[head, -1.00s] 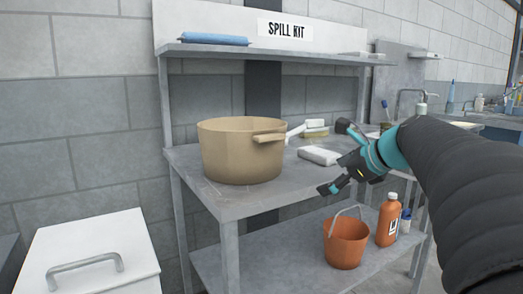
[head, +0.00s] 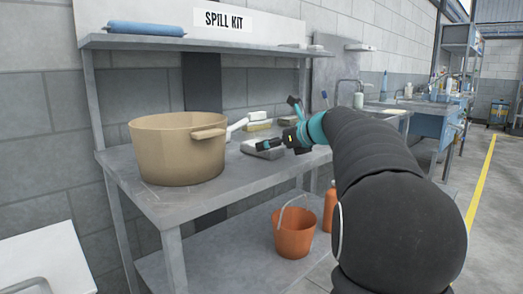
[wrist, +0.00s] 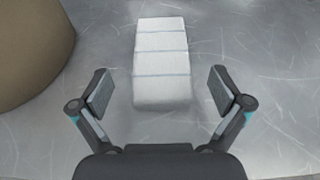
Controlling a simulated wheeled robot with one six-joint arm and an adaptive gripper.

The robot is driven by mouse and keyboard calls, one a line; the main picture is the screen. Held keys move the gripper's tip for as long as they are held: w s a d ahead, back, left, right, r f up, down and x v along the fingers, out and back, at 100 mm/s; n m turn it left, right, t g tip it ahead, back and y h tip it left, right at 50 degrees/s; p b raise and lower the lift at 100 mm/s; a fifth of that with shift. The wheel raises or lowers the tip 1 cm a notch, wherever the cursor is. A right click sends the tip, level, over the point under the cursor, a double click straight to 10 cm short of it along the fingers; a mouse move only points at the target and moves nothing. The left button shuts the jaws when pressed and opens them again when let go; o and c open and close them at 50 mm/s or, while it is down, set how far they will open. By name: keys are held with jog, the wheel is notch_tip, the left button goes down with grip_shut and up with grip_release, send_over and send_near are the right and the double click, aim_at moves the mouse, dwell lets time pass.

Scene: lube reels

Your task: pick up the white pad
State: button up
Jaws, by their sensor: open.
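The white pad (wrist: 162,58) lies flat on the grey metal table, a folded rectangle with cross lines. In the wrist view it stands upright in the picture, ahead of and centred between the open fingers of my gripper (wrist: 160,92). Its near end reaches about level with the fingertips, with a gap on both sides. In the head view the pad (head: 263,152) looks shaded and is partly hidden by my gripper (head: 277,123), which is just over it. The fingers are spread and hold nothing.
A large tan pot (head: 178,150) stands left of the pad, close by. An upper shelf (head: 200,42) overhangs the back. An orange bucket (head: 295,235) stands on the lower shelf.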

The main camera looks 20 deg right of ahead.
jog(key=shift+x, duration=2.6)
jog(key=shift+d+f, duration=0.1)
jog(key=c, duration=1.1)
jog(key=shift+c, duration=0.2)
